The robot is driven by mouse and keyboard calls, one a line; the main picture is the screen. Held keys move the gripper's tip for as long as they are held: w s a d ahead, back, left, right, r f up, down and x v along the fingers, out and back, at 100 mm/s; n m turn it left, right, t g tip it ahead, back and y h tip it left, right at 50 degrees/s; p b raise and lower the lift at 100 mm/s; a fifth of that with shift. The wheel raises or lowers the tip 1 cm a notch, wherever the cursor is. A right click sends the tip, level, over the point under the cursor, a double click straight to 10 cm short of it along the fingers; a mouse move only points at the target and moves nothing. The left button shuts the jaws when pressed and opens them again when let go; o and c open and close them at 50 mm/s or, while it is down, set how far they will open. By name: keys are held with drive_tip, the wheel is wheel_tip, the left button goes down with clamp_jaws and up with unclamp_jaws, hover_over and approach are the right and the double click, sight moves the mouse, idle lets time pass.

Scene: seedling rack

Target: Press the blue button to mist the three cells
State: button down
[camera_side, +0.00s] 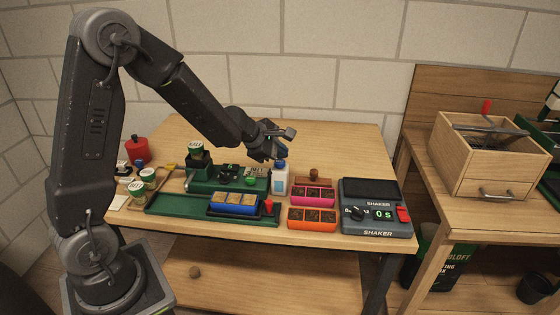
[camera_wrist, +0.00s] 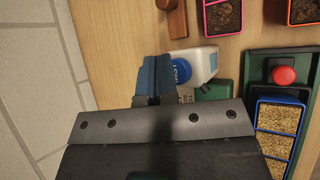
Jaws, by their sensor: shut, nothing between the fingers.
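A white bottle (camera_side: 280,180) with a blue top (camera_side: 280,163) stands behind the green tray; the blue top (camera_wrist: 181,71) bears white lettering in the wrist view. It is the clearest blue button-like part. My gripper (camera_side: 280,150) is shut and empty, above and close to the bottle; in the wrist view its fingertips (camera_wrist: 155,62) are just left of the blue top. I cannot tell if they touch. A blue tray (camera_side: 235,209) with three tan-filled cells sits on the green tray (camera_side: 180,205); the blue tray (camera_wrist: 254,127) is at lower right in the wrist view.
A red button (camera_side: 268,206) is right of the blue tray. A pink tray (camera_side: 312,204) and an orange tray (camera_side: 312,225) hold dark soil. The shaker (camera_side: 377,229) reads 0 s. A green device (camera_side: 205,184) with a knob is left of the bottle.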

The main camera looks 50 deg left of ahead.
sight(280, 163)
drive_tip(key=shift+r, duration=0.1)
drive_tip(key=shift+r, duration=3)
idle(0.4)
drive_tip(key=shift+f, duration=3.05)
idle(0.5)
